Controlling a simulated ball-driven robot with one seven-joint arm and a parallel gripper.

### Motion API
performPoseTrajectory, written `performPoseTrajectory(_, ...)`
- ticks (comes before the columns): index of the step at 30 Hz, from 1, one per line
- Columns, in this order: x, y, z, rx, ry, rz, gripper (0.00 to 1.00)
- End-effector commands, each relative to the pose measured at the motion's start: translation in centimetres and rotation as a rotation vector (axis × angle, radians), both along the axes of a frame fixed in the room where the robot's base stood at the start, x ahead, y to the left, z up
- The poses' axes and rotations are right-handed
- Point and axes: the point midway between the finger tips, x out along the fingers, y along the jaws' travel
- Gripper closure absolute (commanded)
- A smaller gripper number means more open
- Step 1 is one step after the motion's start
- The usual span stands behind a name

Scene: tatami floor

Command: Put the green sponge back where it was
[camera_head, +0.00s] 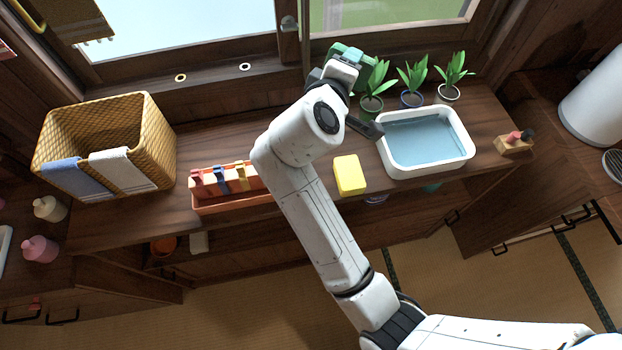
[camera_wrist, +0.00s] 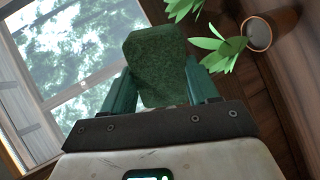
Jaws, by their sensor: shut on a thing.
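My gripper (camera_wrist: 155,95) is shut on the green sponge (camera_wrist: 156,65), which sits between its two teal fingers in the wrist view. In the head view the sponge (camera_head: 361,80) is partly hidden behind my gripper (camera_head: 348,62). It is held up at the back of the wooden counter, in front of the window and just left of the potted plants. I cannot tell its exact height above the counter. A yellow sponge (camera_head: 349,175) lies on the counter near the front edge, left of the basin.
A white basin of water (camera_head: 467,150) stands right of centre. Potted plants (camera_head: 411,80) line the back beside my gripper. A wicker basket with towels (camera_head: 165,165) and an orange rack (camera_head: 205,205) with several coloured items stand left. A small wooden block (camera_head: 512,145) is far right.

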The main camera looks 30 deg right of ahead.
Motion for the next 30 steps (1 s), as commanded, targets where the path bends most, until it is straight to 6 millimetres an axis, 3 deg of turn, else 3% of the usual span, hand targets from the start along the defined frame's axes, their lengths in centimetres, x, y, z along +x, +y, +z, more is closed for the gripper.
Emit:
performPoseTrajectory(8, -2.7, -4.2, 1.7, 0.210, 0.114, -0.342, 0.79)
performPoseTrajectory(18, -7.4, -6.7, 0.6, 0.541, 0.178, -0.722, 0.79)
performPoseTrajectory(24, -10.9, -6.2, -1.5, 0.789, 0.166, -0.912, 0.79)
performPoseTrajectory(30, -14.4, -3.2, -4.1, 1.035, 0.133, -1.022, 0.79)
